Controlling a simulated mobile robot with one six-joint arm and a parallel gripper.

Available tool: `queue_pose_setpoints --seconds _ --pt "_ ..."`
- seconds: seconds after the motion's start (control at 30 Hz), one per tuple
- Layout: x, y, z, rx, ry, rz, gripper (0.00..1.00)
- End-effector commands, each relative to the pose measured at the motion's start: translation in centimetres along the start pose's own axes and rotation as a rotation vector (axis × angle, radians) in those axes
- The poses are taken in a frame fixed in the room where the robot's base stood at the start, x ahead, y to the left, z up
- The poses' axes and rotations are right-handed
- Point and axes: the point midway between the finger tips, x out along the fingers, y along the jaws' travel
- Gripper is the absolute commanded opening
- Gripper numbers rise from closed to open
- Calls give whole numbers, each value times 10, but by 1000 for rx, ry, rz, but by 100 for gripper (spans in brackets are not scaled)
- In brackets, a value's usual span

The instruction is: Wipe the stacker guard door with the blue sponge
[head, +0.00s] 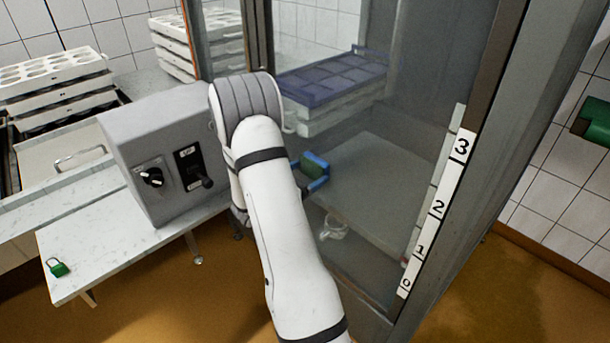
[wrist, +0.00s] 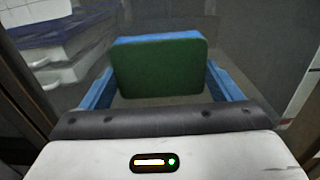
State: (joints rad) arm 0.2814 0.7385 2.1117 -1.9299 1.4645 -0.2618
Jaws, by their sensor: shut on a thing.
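My gripper (head: 318,168) is shut on the blue sponge (head: 313,170), which has a dark green face. In the wrist view the sponge (wrist: 160,68) sits upright between the two blue fingers, its green side towards the camera. The stacker guard door (head: 425,65) is a tall see-through pane in a grey metal frame. The sponge is in front of the lower middle part of the pane; I cannot tell whether it touches. My forearm hides part of the door's left side.
Behind the pane are a blue mould tray (head: 335,80) on white trays and a white cup (head: 333,228). A numbered strip (head: 438,205) runs along the frame. Left are a grey control box (head: 160,150), a counter with a green padlock (head: 57,267), and stacked moulds (head: 55,75).

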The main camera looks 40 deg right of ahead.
Motion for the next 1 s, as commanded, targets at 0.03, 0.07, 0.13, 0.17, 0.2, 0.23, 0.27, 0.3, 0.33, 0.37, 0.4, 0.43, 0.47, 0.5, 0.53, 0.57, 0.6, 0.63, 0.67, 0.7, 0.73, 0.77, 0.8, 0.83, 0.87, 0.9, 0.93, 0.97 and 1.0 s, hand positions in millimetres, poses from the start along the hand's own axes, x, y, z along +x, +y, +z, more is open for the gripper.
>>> queue_pose_setpoints --seconds 0.03,0.07,0.13,0.17,0.2,0.23,0.27,0.3,0.33,0.37,0.4,0.43,0.47,0.5,0.53,0.57,0.6,0.63,0.67,0.7,0.73,0.77,0.8,0.83,0.87,0.9,0.93,0.97,1.0 --pt "1 0 0 0 0 -1 63" --pt "2 0 0 0 0 -1 63" --pt "2 0 0 0 0 0 63" --pt "2 0 0 0 0 0 63" --pt "2 -1 0 0 0 0 63" --pt "2 -2 0 0 0 0 63" --pt "2 -4 0 -1 0 0 63" --pt "2 -7 -1 -1 0 0 63" --pt "2 -10 -1 -1 0 0 63" --pt "2 -12 -1 0 0 1 63" --pt "2 -16 -1 -1 0 1 63" --pt "1 -19 -1 -1 1 1 63" --pt "1 -22 0 -1 0 1 63" --pt "1 -25 0 -1 0 1 63" --pt "1 -28 0 -1 0 0 63" --pt "1 -30 -1 0 0 0 63" --pt "1 -33 0 0 0 0 63" --pt "1 -35 0 0 0 0 63" --pt "1 -37 0 -1 0 0 63" --pt "1 -38 0 -1 0 1 63" --pt "1 -39 0 -1 0 1 63" --pt "1 -40 0 0 0 1 63" --pt "1 -40 0 0 0 1 63" --pt "2 -40 0 1 -1 1 63" --pt "3 -40 -1 1 -1 1 63" --pt "4 -40 -1 2 -1 1 63" --pt "4 -39 0 2 0 2 63" --pt "4 -38 0 1 0 2 63" --pt "3 -36 0 2 0 3 63"
